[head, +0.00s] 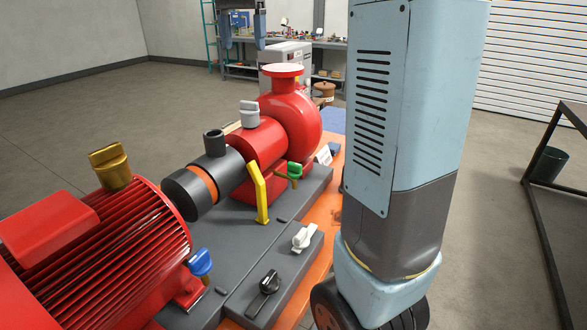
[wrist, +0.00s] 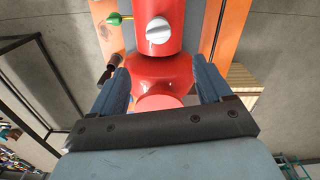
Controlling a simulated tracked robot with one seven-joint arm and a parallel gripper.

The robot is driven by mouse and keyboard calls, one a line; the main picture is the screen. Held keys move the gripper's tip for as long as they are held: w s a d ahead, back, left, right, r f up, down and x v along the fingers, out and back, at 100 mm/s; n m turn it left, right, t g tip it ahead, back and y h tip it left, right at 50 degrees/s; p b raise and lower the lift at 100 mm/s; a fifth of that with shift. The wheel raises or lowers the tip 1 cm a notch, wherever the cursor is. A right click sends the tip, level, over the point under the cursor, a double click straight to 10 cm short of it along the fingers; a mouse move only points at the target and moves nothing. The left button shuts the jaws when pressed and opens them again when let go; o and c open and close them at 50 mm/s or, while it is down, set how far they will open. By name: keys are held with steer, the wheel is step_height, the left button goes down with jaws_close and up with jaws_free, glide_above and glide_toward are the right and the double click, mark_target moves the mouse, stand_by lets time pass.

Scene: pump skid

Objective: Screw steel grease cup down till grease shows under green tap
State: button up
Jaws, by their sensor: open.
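The steel grease cup (head: 249,113), pale grey with a winged top, stands upright on the red bearing housing in the head view. In the wrist view the cup (wrist: 158,31) is beyond my fingertips, near the top. The green tap (head: 294,171) is on a small brass pipe at the side of the same housing; it also shows in the wrist view (wrist: 114,19), left of the cup. No grease is discernible at the tap. My gripper (wrist: 161,64) is open and empty, apart from the cup, with the red pump casing below it.
The red pump casing (head: 300,115) with its upright flange is close to the cup. A black cup (head: 214,142), brass cup (head: 109,166), yellow lever (head: 259,195), blue tap (head: 200,262), white knob (head: 303,238) and black knob (head: 268,282) are nearby. Open floor lies left.

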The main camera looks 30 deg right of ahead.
mark_target(248, 101)
steer(key=shift+n, duration=0.3)
steer(key=shift+c, duration=1.4)
steer(key=shift+n, duration=0.6)
steer(key=shift+c, duration=0.8)
steer(key=n, duration=0.3)
steer(key=shift+a, duration=0.1)
steer(key=shift+c, duration=1.1)
step_height(248, 101, down, 14)
steer(key=n, duration=1.3)
steer(key=shift+s+r, duration=0.1)
jaws_close()
